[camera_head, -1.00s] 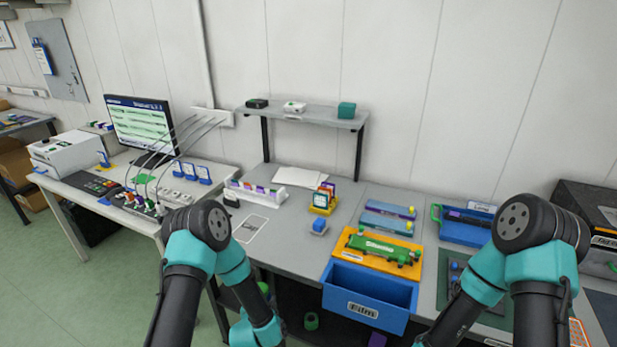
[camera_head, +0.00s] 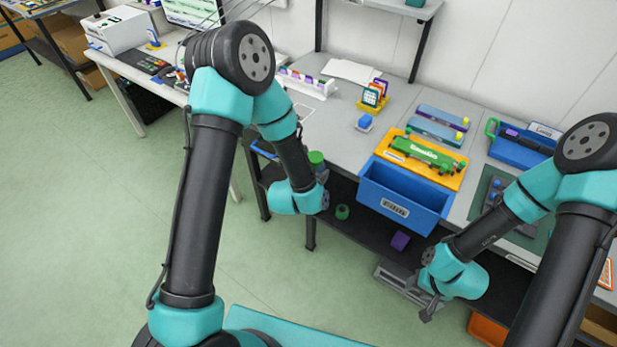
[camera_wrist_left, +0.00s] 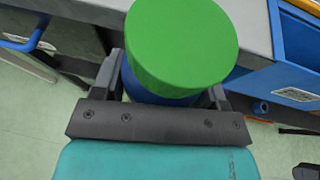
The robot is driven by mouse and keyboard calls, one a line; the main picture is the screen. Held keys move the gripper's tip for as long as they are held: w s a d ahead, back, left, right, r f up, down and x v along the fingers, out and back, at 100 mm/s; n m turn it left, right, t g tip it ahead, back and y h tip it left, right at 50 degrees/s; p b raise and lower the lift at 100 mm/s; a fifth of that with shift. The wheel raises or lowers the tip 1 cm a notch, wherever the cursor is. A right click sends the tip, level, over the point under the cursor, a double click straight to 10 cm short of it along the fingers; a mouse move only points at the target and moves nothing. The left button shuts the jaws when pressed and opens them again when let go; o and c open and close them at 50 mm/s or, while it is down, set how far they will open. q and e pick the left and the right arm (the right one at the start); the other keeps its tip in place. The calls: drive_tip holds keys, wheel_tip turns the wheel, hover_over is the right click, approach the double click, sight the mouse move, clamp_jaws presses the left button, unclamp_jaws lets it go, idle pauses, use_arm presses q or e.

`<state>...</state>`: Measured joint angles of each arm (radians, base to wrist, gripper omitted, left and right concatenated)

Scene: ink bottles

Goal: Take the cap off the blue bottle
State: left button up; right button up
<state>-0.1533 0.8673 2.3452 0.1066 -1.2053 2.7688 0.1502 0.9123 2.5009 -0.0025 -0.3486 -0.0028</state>
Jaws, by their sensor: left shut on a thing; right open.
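A bottle with a wide, flat green cap (camera_wrist_left: 181,42) is held between the fingers of my left gripper (camera_wrist_left: 163,88). Just under the cap a blue body (camera_wrist_left: 152,93) shows; the rest is hidden by the gripper. In the head view the green cap (camera_head: 316,158) stands upright above my left gripper (camera_head: 321,178), in front of the table's edge. The cap is on the bottle. My right gripper (camera_head: 429,309) is open and empty, low at the right, apart from the bottle.
A blue open drawer (camera_head: 404,199) juts from the table front, right of the bottle. A green ring (camera_head: 342,212) and a purple block (camera_head: 400,240) lie on the dark lower shelf. A small blue-topped item (camera_head: 365,122) stands on the table. Floor at left is clear.

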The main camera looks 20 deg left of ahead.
use_arm(q)
drive_tip(key=s+d+r+m+h, duration=0.1)
drive_tip(key=d+r, duration=0.2)
drive_tip(key=r, duration=0.4)
drive_tip(key=s+d+r+m+h, duration=0.1)
drive_tip(key=s+d+r, duration=0.1)
drive_tip(key=r, duration=0.5)
drive_tip(key=shift+s+d+g+h, duration=0.15)
drive_tip(key=shift+d+g+h, duration=0.25)
drive_tip(key=shift+d, duration=0.05)
